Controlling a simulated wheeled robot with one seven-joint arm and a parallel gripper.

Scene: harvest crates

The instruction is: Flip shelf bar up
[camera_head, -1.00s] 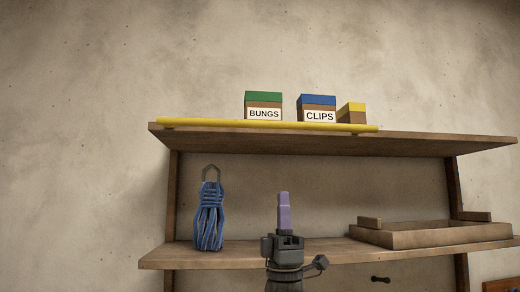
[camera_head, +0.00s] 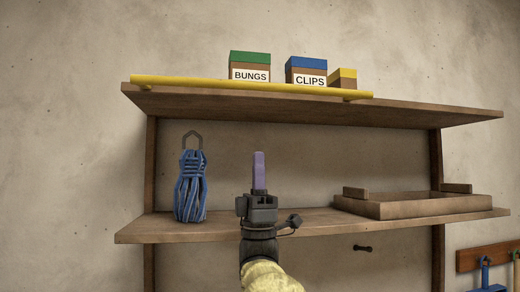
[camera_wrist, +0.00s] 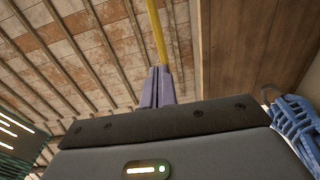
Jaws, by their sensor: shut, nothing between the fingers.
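The yellow shelf bar (camera_head: 215,84) runs along the front edge of the upper wooden shelf, in front of the boxes' lower parts. My gripper (camera_head: 259,157) points upward below it, in front of the opening between the two shelves. Its purple fingers are together with nothing between them, and a gap shows between fingertips and bar in the head view. In the wrist view the bar (camera_wrist: 156,28) rises beyond the fingertips (camera_wrist: 158,72), which hide its near end. I cannot tell how far apart they are in depth.
On the upper shelf (camera_head: 420,112) stand a BUNGS box (camera_head: 250,66), a CLIPS box (camera_head: 306,71) and a smaller yellow-topped box (camera_head: 343,78). The lower shelf (camera_head: 150,228) holds a blue rope bundle (camera_head: 190,187) and a wooden tray (camera_head: 415,207).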

